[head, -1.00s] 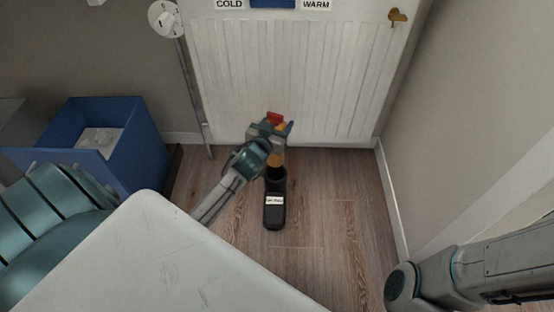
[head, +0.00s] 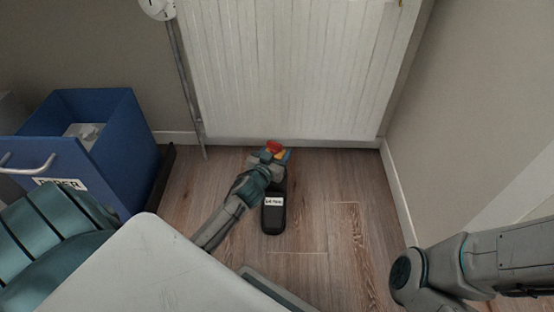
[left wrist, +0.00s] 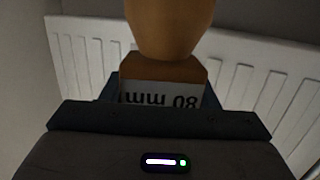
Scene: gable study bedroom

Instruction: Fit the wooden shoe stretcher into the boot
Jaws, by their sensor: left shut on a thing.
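The black boot (head: 273,218) stands on the wood floor near the radiator, with a white label on its front. My left gripper (head: 275,156) is at the upper end of the boot, shut on the wooden stretcher. A red and orange-yellow part of the stretcher (head: 274,147) shows above the jaws in the head view. The left wrist view shows its rounded wooden body (left wrist: 168,25) and a white label reading "80 mm". My gripper hides the boot's opening, so I cannot tell how deep the stretcher sits. My right arm is at lower right; its gripper is out of frame.
A white radiator (head: 290,75) is close behind the boot. A blue open box (head: 110,140) with a handle and label stands left. A pale surface (head: 150,265) fills the lower left foreground. Floor right of the boot is clear up to the wall.

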